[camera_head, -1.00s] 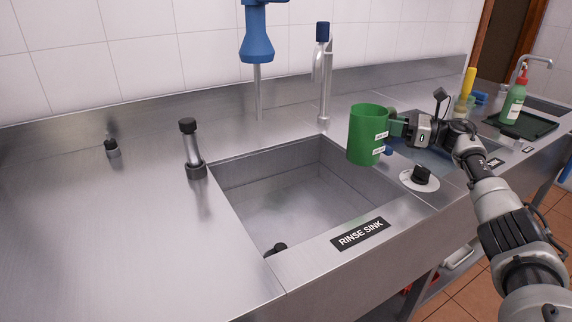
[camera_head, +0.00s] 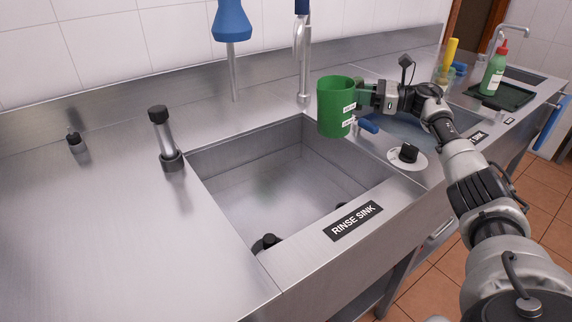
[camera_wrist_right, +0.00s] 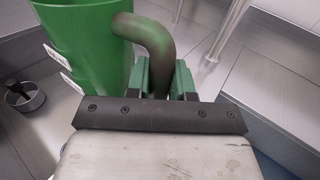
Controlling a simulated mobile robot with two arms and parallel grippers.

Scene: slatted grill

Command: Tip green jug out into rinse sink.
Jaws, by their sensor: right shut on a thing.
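The green jug (camera_head: 334,106) is upright in the head view, above the right back part of the rinse sink (camera_head: 290,185). My right gripper (camera_head: 362,97) is shut on the jug's handle, coming from the right. In the right wrist view the jug (camera_wrist_right: 85,45) stands at the left, and its curved handle (camera_wrist_right: 150,40) runs down between the fingers of my gripper (camera_wrist_right: 160,80). The jug's inside is hidden. The sink's basin is open, with a label on its front rim. My left gripper is not in view.
A blue spray head (camera_head: 231,20) hangs behind the sink, beside a metal faucet (camera_head: 302,50). A capped post (camera_head: 165,138) stands left of the basin. A green bottle (camera_head: 494,70) stands on a dark tray (camera_head: 500,96) farther right.

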